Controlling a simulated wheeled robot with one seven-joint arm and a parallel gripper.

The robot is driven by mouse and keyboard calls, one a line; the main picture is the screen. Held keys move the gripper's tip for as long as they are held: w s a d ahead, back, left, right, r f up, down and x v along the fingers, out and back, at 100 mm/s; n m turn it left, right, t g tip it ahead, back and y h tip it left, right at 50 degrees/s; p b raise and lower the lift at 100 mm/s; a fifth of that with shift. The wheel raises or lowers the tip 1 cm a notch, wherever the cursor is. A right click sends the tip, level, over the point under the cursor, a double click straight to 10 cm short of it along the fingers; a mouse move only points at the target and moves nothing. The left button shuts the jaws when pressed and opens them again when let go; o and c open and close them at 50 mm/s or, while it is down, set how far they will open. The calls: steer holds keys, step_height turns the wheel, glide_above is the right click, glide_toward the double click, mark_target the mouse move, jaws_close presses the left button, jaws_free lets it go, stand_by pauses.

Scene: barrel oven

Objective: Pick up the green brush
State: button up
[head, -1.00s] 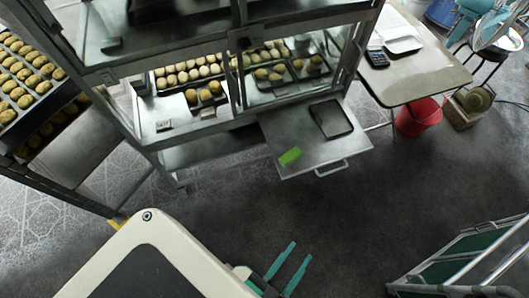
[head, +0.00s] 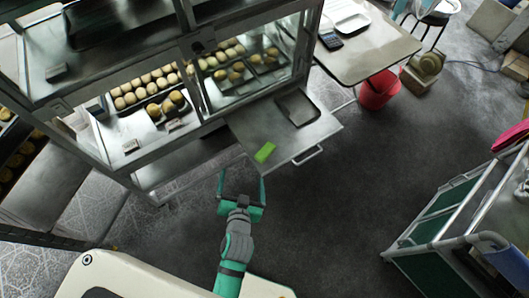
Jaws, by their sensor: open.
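The green brush (head: 264,152) is a small bright green block lying on a grey metal pull-out shelf (head: 259,127) at the front of the glass display cabinet. It is near the shelf's front left corner. My gripper (head: 242,178) has teal fingers spread wide apart with nothing between them. It is just in front of the shelf, below and a little left of the brush in the head view, and I see no contact with it.
A dark tray (head: 298,107) lies on the same shelf, behind the brush. The shelf has a front handle (head: 308,155). The glass cabinet (head: 200,75) holds several buns. A table (head: 370,50) and red bucket (head: 379,90) stand right. A green-panelled cart (head: 440,215) stands lower right. Open floor lies between.

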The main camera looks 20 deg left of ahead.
steer(key=w+a+n+g+y, duration=0.3)
steer(key=w+a+n+g, duration=0.45)
steer(key=w+a, duration=0.55)
steer(key=n+g+h, duration=0.5)
steer(key=n+h, duration=0.2)
steer(key=h, duration=0.1)
glide_toward(265, 150)
steer(key=shift+s+d+m+t, duration=0.1)
steer(key=shift+d+m+t, duration=0.05)
steer(key=shift+m+t, duration=0.1)
steer(key=shift+s+d+f, duration=0.1)
steer(key=shift+s+f, duration=0.05)
steer(key=shift+f, duration=5.05)
steer(key=c, duration=1.3)
